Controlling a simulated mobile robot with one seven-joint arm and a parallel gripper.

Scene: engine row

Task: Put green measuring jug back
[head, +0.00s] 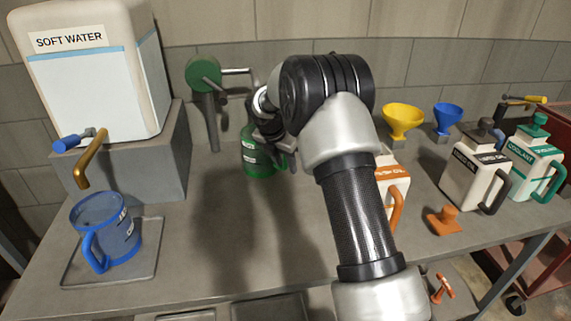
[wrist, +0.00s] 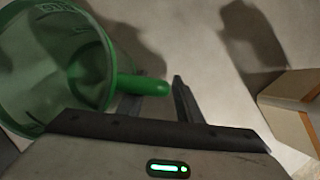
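The green measuring jug (head: 258,164) stands upright on the bench, below the green-capped spout, partly hidden by my arm in the head view. In the wrist view the jug (wrist: 62,62) fills the left side, seen into its open top, and looks empty. Its green handle (wrist: 142,86) points right, toward my gripper. My gripper (wrist: 158,100) is at the handle with its fingers apart. The handle overlaps the left finger and its end lies in the gap; I cannot tell whether it touches. My gripper (head: 282,150) is mostly dark and small in the head view.
A blue jug (head: 106,232) stands on a tray at the left, under the soft water tank's (head: 92,85) brass tap. An orange-handled oil can (head: 393,186), a black-handled can (head: 474,177) and a coolant can (head: 533,160) stand right. The front middle bench is clear.

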